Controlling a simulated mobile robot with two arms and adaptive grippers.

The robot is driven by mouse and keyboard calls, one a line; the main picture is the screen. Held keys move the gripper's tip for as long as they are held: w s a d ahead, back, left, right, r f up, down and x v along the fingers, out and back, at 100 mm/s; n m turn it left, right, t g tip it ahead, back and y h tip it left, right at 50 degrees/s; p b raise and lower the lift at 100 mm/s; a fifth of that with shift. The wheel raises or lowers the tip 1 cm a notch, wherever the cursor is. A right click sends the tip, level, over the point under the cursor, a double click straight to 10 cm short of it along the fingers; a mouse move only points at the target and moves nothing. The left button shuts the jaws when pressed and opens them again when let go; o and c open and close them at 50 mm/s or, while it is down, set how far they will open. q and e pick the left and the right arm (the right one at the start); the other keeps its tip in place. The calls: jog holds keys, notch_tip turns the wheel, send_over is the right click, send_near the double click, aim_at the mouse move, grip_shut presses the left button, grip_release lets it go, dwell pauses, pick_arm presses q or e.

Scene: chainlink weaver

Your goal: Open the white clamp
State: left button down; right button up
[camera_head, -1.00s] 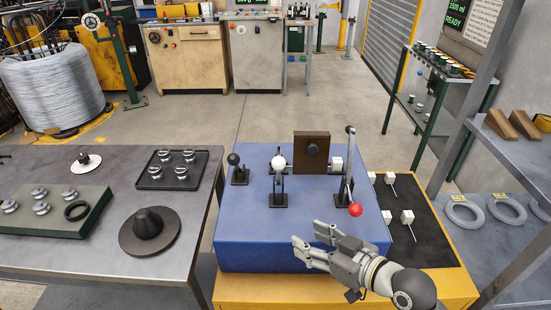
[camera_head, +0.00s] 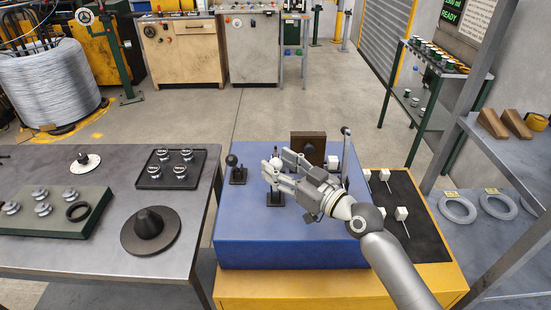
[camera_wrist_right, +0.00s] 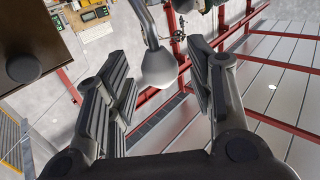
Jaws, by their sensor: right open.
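The white clamp shows in the head view as a white ball knob (camera_head: 276,161), mostly covered by my gripper, with its black base (camera_head: 275,199) standing on the blue block. In the right wrist view the white knob (camera_wrist_right: 160,68) hangs on a bent grey rod between my open fingers, with a gap visible on each side. My right gripper (camera_head: 273,168) is open around the knob, and I see no finger closed on it. My left gripper is not in view.
The blue block (camera_head: 275,248) also carries a black-knobbed clamp (camera_head: 232,160) at left, a brown block (camera_head: 302,144) behind and an upright lever (camera_head: 345,150) at right. The red ball seen earlier is hidden by my arm. A black mat (camera_head: 420,235) with white pieces lies at right.

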jog(key=shift+x, duration=0.85)
grip_shut()
